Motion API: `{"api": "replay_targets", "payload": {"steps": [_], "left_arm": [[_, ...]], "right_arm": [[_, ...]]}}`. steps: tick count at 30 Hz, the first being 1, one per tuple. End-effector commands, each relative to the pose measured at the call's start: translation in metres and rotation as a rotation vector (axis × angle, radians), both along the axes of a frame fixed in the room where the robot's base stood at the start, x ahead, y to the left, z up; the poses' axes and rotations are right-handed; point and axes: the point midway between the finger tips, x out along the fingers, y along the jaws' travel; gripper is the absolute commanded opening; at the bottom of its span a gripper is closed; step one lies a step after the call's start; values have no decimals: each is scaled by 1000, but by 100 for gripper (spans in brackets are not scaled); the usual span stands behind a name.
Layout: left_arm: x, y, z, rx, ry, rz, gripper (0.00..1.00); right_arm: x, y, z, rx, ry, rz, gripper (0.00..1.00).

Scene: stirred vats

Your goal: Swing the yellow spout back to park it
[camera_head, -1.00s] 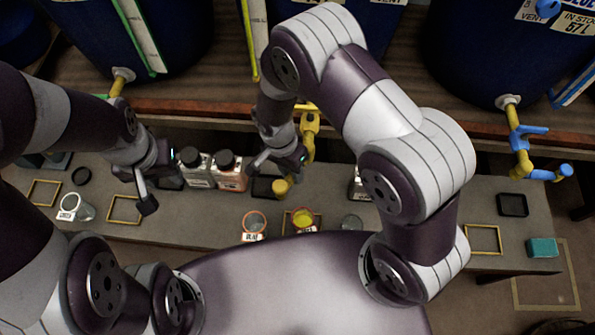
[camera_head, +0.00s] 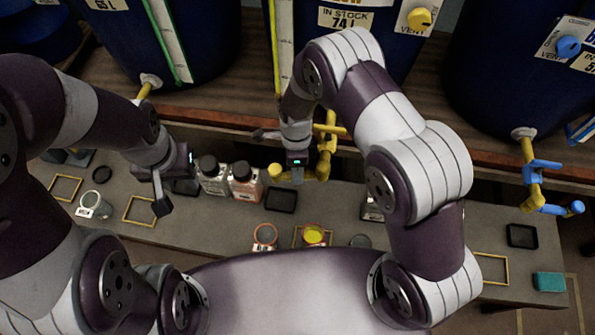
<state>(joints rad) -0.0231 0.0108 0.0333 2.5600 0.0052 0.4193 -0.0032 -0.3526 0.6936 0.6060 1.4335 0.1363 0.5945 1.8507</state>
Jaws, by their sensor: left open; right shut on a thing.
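The yellow spout (camera_head: 323,168) hangs from the yellow tap (camera_head: 331,130) under the middle vat. Its outlet end (camera_head: 275,171) points left, above and behind a black drip tray (camera_head: 281,200). My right gripper (camera_head: 297,176) is shut on the spout's arm, between the tap and the outlet end, and partly hides it. My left gripper (camera_head: 177,190) is open and empty above the left part of the bench, left of the bottles.
A cup with yellow contents (camera_head: 313,234) stands in a yellow frame, with a labelled cup (camera_head: 265,237) to its left. Two bottles (camera_head: 246,184) stand left of the spout. A blue spout (camera_head: 545,190) hangs at the right. My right arm hides some bench.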

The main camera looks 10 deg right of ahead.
Motion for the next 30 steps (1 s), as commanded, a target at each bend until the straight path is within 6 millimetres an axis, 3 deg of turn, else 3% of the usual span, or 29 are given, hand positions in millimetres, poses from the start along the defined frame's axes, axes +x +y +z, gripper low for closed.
{"api": "replay_targets", "payload": {"steps": [10,24,25,26,27,30], "left_arm": [[0,0,5,0,0,0,40],[0,0,5,0,0,0,40],[0,0,5,0,0,0,40],[0,0,5,0,0,0,40],[0,0,5,0,0,0,40],[0,0,5,0,0,0,40]], "right_arm": [[9,-2,2,1,-5,-103,0],[9,-2,1,0,-4,-115,0],[9,-2,1,0,-4,-114,35],[9,-2,1,0,-4,-114,44],[9,-2,1,0,-4,-114,53],[9,-2,1,0,-3,-115,53]]}}
